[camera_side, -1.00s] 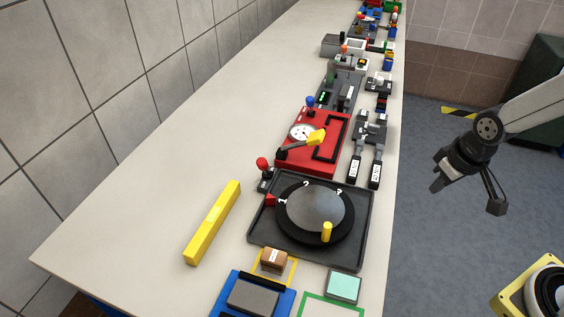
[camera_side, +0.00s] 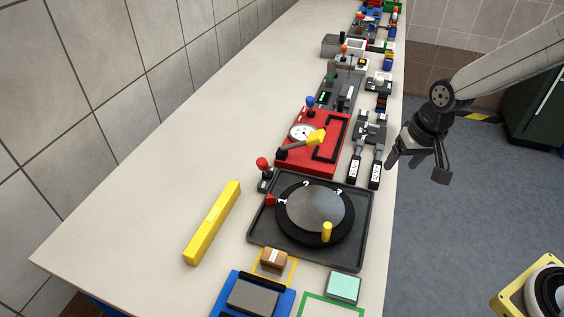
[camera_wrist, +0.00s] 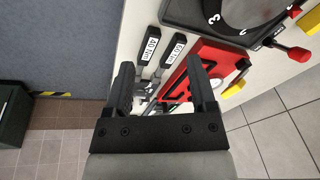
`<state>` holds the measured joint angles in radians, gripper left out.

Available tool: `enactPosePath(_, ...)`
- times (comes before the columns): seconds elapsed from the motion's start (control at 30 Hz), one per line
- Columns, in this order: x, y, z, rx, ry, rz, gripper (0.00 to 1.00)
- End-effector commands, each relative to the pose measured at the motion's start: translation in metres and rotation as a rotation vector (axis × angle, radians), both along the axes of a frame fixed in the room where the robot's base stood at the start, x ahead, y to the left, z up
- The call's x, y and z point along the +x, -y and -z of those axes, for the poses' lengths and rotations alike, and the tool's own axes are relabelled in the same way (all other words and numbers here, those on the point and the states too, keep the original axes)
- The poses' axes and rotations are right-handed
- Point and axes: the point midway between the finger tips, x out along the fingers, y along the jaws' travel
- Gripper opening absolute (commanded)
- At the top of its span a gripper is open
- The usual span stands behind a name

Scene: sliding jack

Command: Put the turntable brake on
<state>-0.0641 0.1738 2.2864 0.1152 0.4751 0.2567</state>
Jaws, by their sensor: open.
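The turntable (camera_side: 314,208) is a grey disc with a black numbered rim and a yellow peg (camera_side: 327,231), set in a dark tray (camera_side: 262,232). A red-knobbed lever (camera_side: 263,164) stands at the tray's far left corner; it also shows in the wrist view as a red knob (camera_wrist: 299,54). A red pointer (camera_side: 270,200) sits at the rim's left. My gripper (camera_side: 392,164) is in the air by the table's right edge, right of the turntable, apart from everything. In the wrist view my gripper (camera_wrist: 162,85) has its fingers wide apart and is empty.
A red box (camera_side: 318,158) with a gauge and yellow handle stands behind the turntable. Two black-handled wrenches (camera_side: 365,165) lie right of it. A yellow bar (camera_side: 212,222) lies at left. A brown box (camera_side: 274,259) and teal block (camera_side: 343,287) are in front. Bare table lies at left.

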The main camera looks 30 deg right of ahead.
Motion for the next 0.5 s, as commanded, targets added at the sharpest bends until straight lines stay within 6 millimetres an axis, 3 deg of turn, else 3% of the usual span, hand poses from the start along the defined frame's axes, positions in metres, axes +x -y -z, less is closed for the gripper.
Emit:
enactPosePath(0.2, 0.055, -0.036, -0.005, 0.107, -0.046, 0.199, 0.72)
enactPosePath(0.5, 0.117, -0.095, -0.007, 0.254, -0.139, 0.456, 0.72)
